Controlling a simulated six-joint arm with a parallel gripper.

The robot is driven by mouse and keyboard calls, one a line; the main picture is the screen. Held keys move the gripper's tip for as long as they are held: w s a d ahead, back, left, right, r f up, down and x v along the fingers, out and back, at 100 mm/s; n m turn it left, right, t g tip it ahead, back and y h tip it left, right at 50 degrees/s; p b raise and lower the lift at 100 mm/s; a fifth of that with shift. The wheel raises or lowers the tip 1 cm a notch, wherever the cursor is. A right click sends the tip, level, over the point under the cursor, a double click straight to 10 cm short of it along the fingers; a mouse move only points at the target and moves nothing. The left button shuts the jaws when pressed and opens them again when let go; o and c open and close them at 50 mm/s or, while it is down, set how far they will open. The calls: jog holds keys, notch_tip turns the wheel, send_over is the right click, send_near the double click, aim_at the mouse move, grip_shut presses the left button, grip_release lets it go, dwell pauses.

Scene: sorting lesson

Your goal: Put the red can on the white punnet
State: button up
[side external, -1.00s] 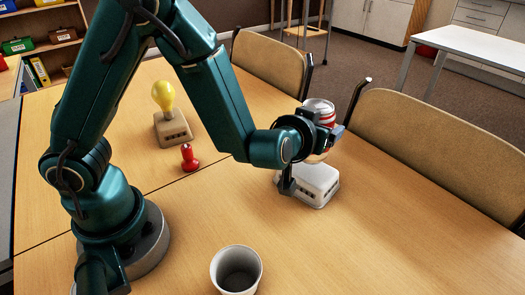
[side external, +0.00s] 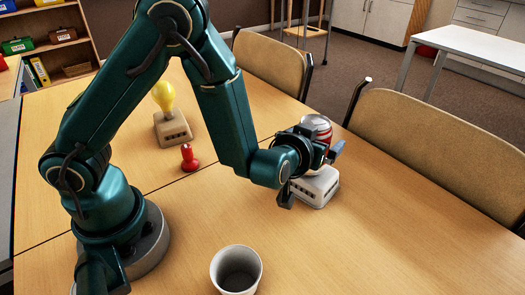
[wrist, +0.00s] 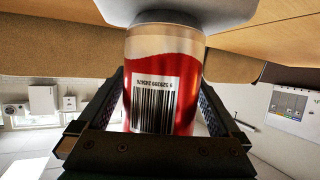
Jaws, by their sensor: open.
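The red can (side external: 320,128), with white bands and a pale silver end, stands upright on the white punnet (side external: 322,193) in the side view. My gripper (side external: 312,168) is around the can with its jaws open. In the wrist view the can (wrist: 160,75) shows its barcode label between the two fingers of my gripper (wrist: 160,105). The white punnet (wrist: 185,12) is at the top edge of that view, against the can's end. My gripper hides part of the can's lower side in the side view.
A yellow bulb on a beige base (side external: 172,128) and a small red peg-like piece (side external: 189,158) stand left of my forearm. A white cup (side external: 236,270) stands at the front. Chairs (side external: 440,140) line the far edge. The table's right front is clear.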

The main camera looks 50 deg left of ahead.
jog(key=shift+r, duration=0.2)
jog(key=v, duration=1.2)
jog(key=s+d+r+m+g+h, duration=0.1)
jog(key=d+r+m+g+h, duration=0.2)
jog(key=d+r+h, duration=0.45)
jog(key=s+a+f+m+g+y, duration=0.1)
jog(key=s+a+f+g+y, duration=0.1)
jog(key=s+a, duration=0.9)
jog(key=a+f+g, duration=0.1)
jog(key=a+f, duration=0.1)
jog(key=a, duration=0.1)
jog(key=shift+s+a+g, duration=0.25)
jog(key=shift+s+g, duration=0.1)
jog(key=shift+g, duration=0.05)
